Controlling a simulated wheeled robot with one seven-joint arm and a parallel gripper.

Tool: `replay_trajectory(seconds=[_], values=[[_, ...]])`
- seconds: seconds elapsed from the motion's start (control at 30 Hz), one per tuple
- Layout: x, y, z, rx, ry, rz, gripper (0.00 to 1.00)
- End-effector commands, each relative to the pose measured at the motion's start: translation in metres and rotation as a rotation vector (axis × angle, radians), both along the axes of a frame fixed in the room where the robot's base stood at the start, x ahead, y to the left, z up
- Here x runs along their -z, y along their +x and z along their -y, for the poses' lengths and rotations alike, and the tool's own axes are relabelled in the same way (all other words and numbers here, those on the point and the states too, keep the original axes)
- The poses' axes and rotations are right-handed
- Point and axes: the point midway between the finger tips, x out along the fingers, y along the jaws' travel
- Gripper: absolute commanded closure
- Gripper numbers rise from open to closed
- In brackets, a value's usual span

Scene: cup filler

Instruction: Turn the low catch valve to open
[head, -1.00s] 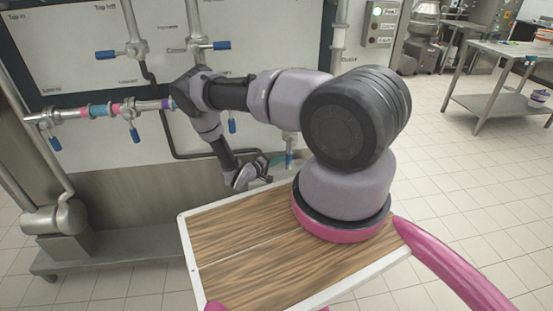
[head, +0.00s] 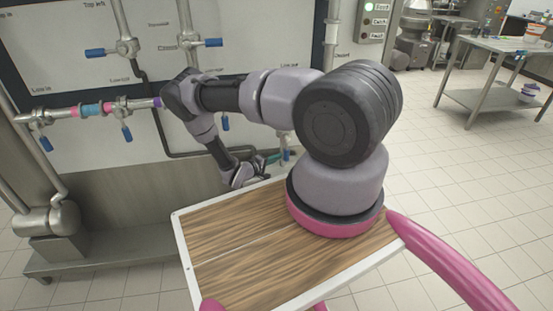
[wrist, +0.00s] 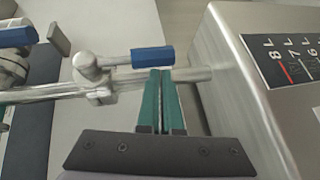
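A valve with a blue handle (wrist: 152,57) sits on a steel pipe (wrist: 195,76) in the wrist view. In the head view my gripper (head: 270,160) is low by the wall panel, beside a small blue handle (head: 286,155). The valve's label cannot be read here.
A steel tank (wrist: 270,90) with a litre scale stands close at the right in the wrist view. Another blue handle (wrist: 18,36) is at the left. More blue-handled valves sit on the panel (head: 90,150). A steel table (head: 490,95) stands far right, with open floor before it.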

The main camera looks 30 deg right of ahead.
Motion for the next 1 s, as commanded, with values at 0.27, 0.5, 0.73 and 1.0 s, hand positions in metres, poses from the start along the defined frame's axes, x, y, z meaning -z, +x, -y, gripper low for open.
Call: replay_trajectory(seconds=[0.27, 0.5, 0.73, 1.0], values=[[0.001, 0.015, -0.032, 0.003, 0.002, 0.002, 1.00], [0.000, -0.003, -0.086, 0.002, 0.001, 0.000, 1.00], [0.000, -0.013, -0.118, 0.004, 0.001, 0.001, 1.00], [0.000, -0.016, -0.125, 0.006, 0.001, 0.001, 1.00]])
